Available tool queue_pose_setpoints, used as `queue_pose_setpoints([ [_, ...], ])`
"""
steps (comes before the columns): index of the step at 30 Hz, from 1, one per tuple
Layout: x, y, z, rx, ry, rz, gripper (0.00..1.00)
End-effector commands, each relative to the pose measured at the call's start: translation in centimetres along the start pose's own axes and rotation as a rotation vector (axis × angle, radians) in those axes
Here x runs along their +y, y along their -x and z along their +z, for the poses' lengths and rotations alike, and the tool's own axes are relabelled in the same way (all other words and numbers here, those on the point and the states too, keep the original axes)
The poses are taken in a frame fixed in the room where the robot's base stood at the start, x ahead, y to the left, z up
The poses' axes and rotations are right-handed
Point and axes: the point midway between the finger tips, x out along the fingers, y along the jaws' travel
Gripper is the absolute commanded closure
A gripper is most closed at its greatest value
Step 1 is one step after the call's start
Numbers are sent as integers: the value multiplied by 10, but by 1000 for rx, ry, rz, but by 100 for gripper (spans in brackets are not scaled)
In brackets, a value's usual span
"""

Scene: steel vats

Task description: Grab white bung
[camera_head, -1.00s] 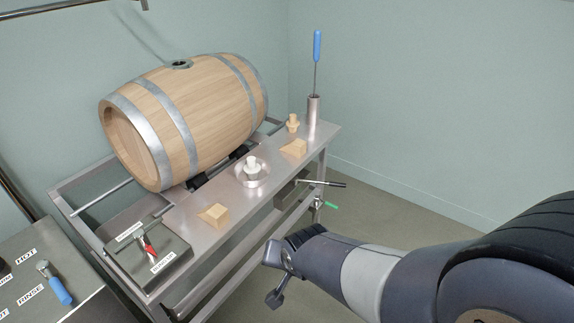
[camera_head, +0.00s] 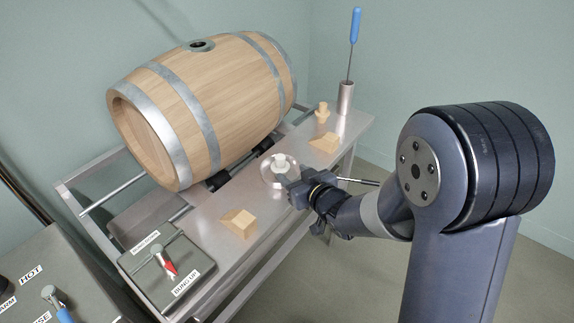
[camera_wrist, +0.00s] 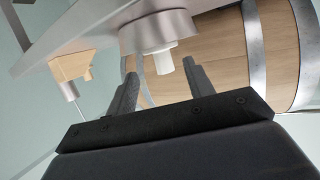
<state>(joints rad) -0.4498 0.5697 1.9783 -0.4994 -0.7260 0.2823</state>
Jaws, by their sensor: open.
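The white bung (camera_head: 282,162) stands upright in a round steel dish (camera_head: 266,178) on the steel bench. In the wrist view, which is upside down, the bung (camera_wrist: 165,62) hangs from the dish (camera_wrist: 145,27), just ahead of the fingertips and roughly between them. My gripper (camera_head: 292,178) is at the near side of the dish in the head view, covering part of its rim. In the wrist view my gripper (camera_wrist: 158,76) has its two fingers spread with nothing between them; whether they touch the bung is unclear.
A wooden barrel (camera_head: 235,85) lies on a rack behind the dish. A wooden bung (camera_head: 322,109) and a steel cylinder (camera_head: 345,98) holding a blue-handled rod (camera_head: 355,28) stand at the far right end.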

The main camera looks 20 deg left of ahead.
Motion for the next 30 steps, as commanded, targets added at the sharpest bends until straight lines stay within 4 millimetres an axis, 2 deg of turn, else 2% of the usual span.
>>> queue_pose_setpoints([
  [3,0,-16,0,-2,-1,1,50],
  [11,-1,-34,-5,0,-1,1,50],
  [15,-2,-54,-12,-1,-2,2,50],
  [19,-2,-69,-10,-3,-2,3,50],
  [29,-1,-75,-10,-2,-2,4,50],
  [30,-1,-75,-10,-2,-2,4,53],
])
